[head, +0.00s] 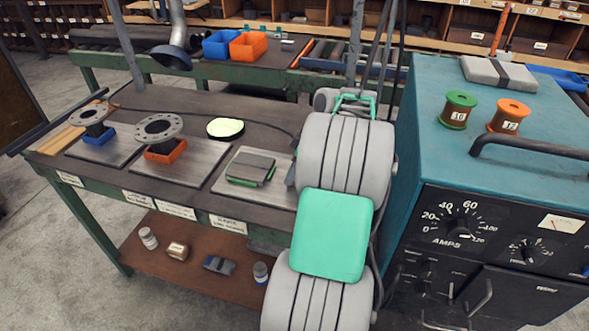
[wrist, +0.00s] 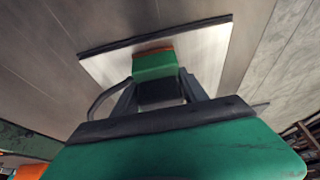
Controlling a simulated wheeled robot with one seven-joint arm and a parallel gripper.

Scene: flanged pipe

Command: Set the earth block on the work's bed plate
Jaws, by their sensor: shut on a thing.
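My gripper shows in the wrist view (wrist: 158,88), its two dark fingers shut on a green block with an orange-brown edge, which I take as the earth block (wrist: 155,66). A bright metal plate (wrist: 210,45) with a dark strip along one edge lies behind the block in that view. I cannot tell whether the block touches it. In the head view my arm hides the gripper and the block. Three metal plates lie on the bench. The right plate (head: 225,185) carries a grey slab with green edges (head: 250,168). I cannot tell which plate the wrist view shows.
The left and middle plates carry flanged pipe pieces (head: 92,118) (head: 158,130) on blue and orange blocks. A teal welding machine (head: 430,120) with two spools stands close right of my arm. Small items sit on the lower shelf (head: 190,265).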

